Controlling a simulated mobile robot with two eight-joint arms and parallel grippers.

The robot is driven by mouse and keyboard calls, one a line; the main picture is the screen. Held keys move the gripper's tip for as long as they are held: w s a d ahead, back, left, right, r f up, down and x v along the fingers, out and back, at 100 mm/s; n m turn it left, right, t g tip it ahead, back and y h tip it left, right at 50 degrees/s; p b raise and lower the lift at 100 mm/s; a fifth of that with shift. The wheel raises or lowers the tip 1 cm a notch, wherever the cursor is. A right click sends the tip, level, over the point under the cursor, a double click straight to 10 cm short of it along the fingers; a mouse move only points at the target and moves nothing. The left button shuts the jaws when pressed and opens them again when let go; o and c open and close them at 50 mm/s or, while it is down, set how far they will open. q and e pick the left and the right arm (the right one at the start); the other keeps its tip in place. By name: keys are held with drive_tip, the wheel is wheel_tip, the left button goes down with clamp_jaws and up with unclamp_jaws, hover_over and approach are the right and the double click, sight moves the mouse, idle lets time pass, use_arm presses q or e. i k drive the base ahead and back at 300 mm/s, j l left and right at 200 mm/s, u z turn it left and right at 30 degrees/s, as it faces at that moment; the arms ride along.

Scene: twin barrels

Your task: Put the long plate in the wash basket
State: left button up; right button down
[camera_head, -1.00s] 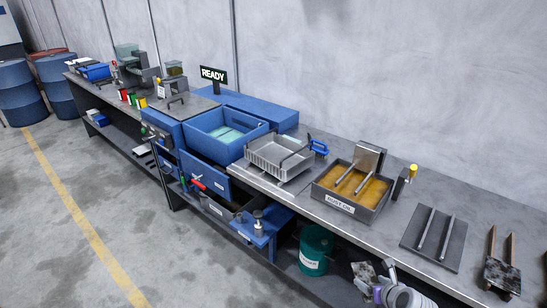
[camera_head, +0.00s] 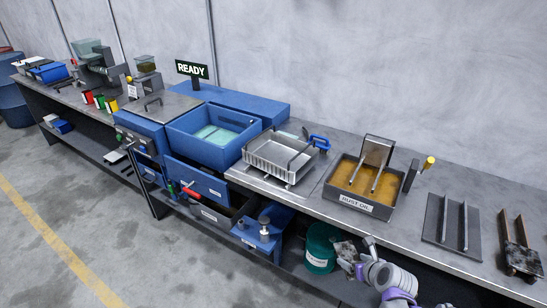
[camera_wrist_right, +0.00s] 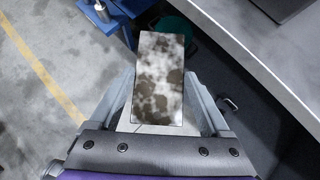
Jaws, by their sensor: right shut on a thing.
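A long rectangular plate (camera_wrist_right: 159,72), pale with dark mottled stains, is clamped between the fingers of my right gripper (camera_wrist_right: 160,100) in the right wrist view. In the head view the plate (camera_head: 345,250) shows small in front of the bench's edge, held by my right gripper (camera_head: 362,256) at the lower middle. The wash basket, seemingly the grey slotted basket (camera_head: 265,166), stands on the bench up and left of the plate, with a dark handle across it. The plate is well apart from it. My left gripper is out of view.
Left of the basket is a blue tub (camera_head: 205,151) with pale liquid. Right of it is a rust oil tray (camera_head: 365,209) with a raised metal rack. Open blue drawers (camera_head: 198,180) and a green bin (camera_head: 320,243) lie below. The floor at left (camera_head: 50,240) is clear.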

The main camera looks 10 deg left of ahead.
sight(275, 157)
drive_tip(key=i+j+z, duration=0.1)
drive_tip(key=j, duration=0.55)
drive_tip(key=i+j, duration=0.2)
drive_tip(key=j, duration=0.5)
drive_tip(key=i+j+z, duration=0.15)
drive_tip(key=j, duration=0.5)
drive_tip(key=i+j+z, duration=0.1)
drive_tip(key=j, duration=0.6)
drive_tip(key=i+j, duration=0.1)
drive_tip(key=j, duration=0.6)
drive_tip(key=z, duration=0.05)
